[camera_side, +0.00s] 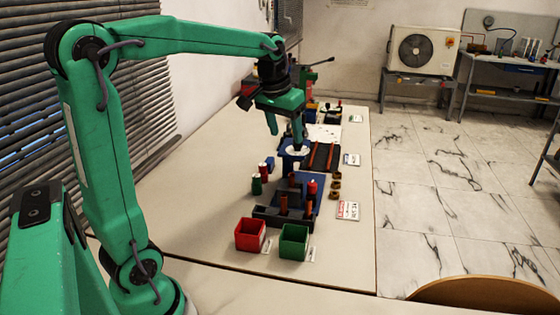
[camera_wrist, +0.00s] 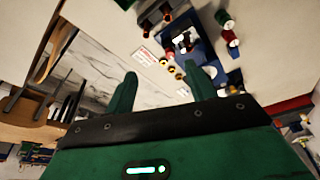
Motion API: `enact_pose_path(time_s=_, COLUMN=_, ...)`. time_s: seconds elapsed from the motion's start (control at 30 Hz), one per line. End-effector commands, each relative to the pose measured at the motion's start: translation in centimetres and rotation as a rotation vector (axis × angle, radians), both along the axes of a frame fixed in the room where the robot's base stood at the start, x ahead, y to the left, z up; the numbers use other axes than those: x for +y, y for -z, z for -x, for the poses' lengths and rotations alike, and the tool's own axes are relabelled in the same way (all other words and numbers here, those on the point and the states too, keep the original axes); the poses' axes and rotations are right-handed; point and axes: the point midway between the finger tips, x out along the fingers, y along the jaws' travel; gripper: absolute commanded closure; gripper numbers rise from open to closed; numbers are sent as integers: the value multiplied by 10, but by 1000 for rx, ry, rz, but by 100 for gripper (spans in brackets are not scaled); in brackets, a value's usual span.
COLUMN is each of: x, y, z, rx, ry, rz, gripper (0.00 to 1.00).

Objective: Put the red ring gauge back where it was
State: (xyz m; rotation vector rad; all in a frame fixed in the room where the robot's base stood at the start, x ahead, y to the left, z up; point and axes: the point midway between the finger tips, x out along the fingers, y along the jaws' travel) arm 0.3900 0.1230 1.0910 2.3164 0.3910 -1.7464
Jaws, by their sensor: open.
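My gripper (camera_side: 285,132) hangs, fingers down, over the bench near a blue stand with a pale round top (camera_side: 293,152). Its fingers are apart, and they also show spread in the wrist view (camera_wrist: 162,80) with nothing held between them. A small red cylindrical piece (camera_side: 312,188) stands at the blue and dark fixture (camera_side: 265,214) nearer the camera. Another small red piece (camera_side: 262,169) sits left of the blue stand beside a green one (camera_side: 256,186). Which red piece is the ring gauge, I cannot tell.
A red bin (camera_side: 250,236) and a green bin (camera_side: 293,242) stand at the near end of the bench. Several brass-coloured rings (camera_side: 336,185) lie right of the fixture, by white label cards (camera_side: 348,210). A dark rack (camera_side: 324,157) stands beside the blue stand. The left bench area is clear.

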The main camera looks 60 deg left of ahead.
Motion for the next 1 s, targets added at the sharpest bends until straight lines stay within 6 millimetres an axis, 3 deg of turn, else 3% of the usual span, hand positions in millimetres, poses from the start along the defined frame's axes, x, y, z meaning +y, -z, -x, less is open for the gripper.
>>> enact_pose_path(time_s=0.2, x=-43, y=-4, z=42, rx=-53, ry=90, rz=-18, gripper=45)
enact_pose_path(time_s=0.5, x=-88, y=9, z=102, rx=-127, ry=207, rz=-35, gripper=45)
enact_pose_path(time_s=0.8, x=-116, y=36, z=152, rx=-191, ry=309, rz=-45, gripper=45)
enact_pose_path(time_s=1.0, x=-122, y=46, z=165, rx=-211, ry=339, rz=-48, gripper=45)
